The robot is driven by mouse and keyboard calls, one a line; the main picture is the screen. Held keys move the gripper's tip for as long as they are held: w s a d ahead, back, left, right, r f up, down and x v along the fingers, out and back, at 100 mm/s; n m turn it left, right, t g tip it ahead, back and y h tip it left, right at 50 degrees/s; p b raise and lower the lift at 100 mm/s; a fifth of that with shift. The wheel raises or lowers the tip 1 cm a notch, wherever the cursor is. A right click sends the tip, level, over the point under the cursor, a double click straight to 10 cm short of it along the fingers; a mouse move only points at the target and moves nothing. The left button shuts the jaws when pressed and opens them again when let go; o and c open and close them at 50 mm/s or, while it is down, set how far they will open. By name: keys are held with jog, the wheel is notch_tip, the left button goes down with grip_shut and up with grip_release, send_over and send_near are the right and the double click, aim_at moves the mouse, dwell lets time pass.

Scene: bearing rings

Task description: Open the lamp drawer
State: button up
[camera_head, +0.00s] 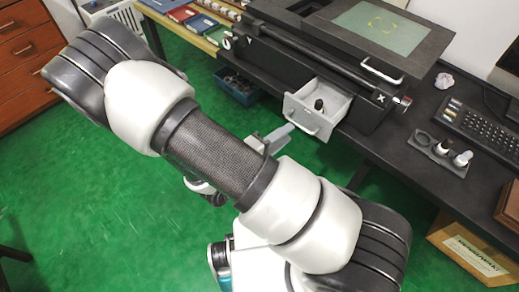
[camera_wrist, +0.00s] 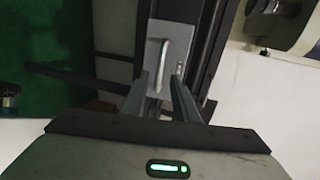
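A pale grey drawer (camera_head: 335,103) stands pulled out from the front of the black machine in the head view, with a small dark object inside. I take it to be the lamp drawer; no label is readable. Its bar handle (camera_head: 301,122) is on the front face. In the wrist view a grey front plate (camera_wrist: 154,75) carries a bar handle (camera_wrist: 163,58), seen just beyond my fingertips. My gripper (camera_wrist: 160,84) has its fingers apart with no object visibly clamped between them. In the head view my gripper (camera_head: 280,134) is close to the drawer front, partly hidden by my arm.
The black machine (camera_head: 310,60) stands on a dark table (camera_head: 390,142). Another bar handle (camera_head: 382,71) is higher on it. A blue bin (camera_head: 236,88) is below left. A small tray (camera_head: 437,152) and keyboard (camera_head: 487,130) lie right. Green floor (camera_head: 110,200) is open at left.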

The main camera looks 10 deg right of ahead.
jog(key=p+v, duration=0.1)
jog(key=v, duration=1.1)
jog(key=s+d+r+m+g+y, duration=0.25)
jog(key=d+r+m+g, duration=0.35)
jog(key=m, duration=0.7)
jog(key=s+d+r+m+g+y, duration=0.1)
jog(key=d+r+m+g+y, duration=0.2)
jog(key=r+m, duration=0.75)
notch_tip(320, 180, up, 26)
jog(key=s+m+t+y+p, duration=0.1)
jog(key=m+t+y+p, duration=0.4)
jog(key=m+p, duration=1)
jog(key=m+y, duration=0.1)
jog(key=m, duration=0.4)
jog(key=shift+s+r+y+p, duration=0.15)
jog(key=shift+s+y+p, duration=0.05)
jog(key=shift+y+p, duration=0.2)
